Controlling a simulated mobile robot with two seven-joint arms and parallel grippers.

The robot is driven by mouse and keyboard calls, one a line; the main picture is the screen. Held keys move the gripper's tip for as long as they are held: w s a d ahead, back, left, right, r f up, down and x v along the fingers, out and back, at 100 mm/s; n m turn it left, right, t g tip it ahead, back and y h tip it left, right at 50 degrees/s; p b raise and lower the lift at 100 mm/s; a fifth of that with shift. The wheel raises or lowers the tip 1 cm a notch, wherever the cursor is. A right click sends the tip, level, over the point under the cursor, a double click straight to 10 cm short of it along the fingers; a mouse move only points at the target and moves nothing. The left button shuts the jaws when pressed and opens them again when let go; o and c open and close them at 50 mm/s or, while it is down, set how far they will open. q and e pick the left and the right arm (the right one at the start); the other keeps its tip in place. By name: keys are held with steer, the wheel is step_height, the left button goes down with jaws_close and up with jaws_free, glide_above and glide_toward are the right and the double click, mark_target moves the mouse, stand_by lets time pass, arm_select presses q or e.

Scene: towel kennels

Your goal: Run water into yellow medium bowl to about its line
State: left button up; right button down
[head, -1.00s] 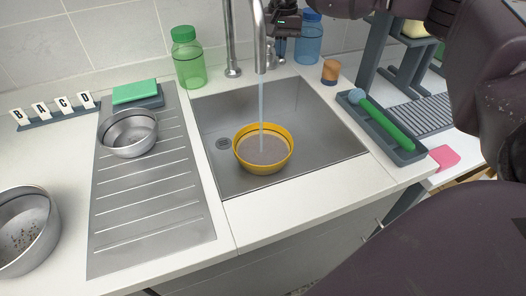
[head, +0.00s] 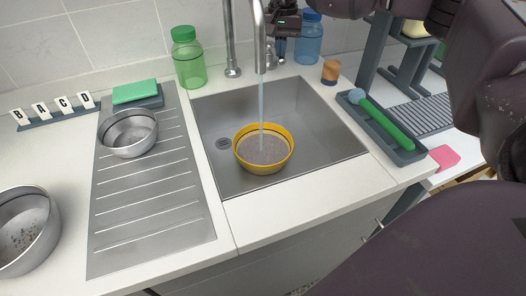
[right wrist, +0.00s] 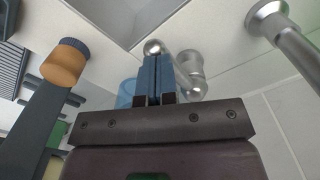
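The yellow medium bowl (head: 262,167) sits upright in the sink (head: 310,120) under the tap spout (head: 259,40). A stream of water (head: 261,105) runs from the spout into it. The greyish water surface (head: 258,150) is high in the bowl, near a dark line inside the rim; the exact gap is too small to tell. My right gripper (head: 284,48) is behind the spout at the tap. In the right wrist view its blue fingers (right wrist: 157,75) are together, tips at the round-ended metal tap lever (right wrist: 153,47); contact is unclear. My left gripper is not in view.
A steel bowl (head: 128,146) stands on the drainboard (head: 150,220), another (head: 38,255) at far left. Green (head: 188,62) and blue (head: 308,42) bottles stand behind. A brush tray (head: 412,153) is right of the sink. The counter front is clear.

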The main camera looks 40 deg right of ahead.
stand_by(0.5)
steer(key=shift+r+p, duration=0.45)
steer(key=shift+r, duration=1.4)
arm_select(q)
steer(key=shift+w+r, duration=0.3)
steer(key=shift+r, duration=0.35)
arm_select(e)
steer(key=shift+f, duration=0.15)
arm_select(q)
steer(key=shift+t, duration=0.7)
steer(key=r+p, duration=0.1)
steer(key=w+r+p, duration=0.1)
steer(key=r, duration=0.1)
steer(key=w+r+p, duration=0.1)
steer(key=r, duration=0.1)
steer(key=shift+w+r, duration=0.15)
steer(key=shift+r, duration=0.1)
arm_select(e)
steer(key=s+r, duration=0.3)
steer(key=r, duration=0.3)
steer(key=shift+a, duration=0.35)
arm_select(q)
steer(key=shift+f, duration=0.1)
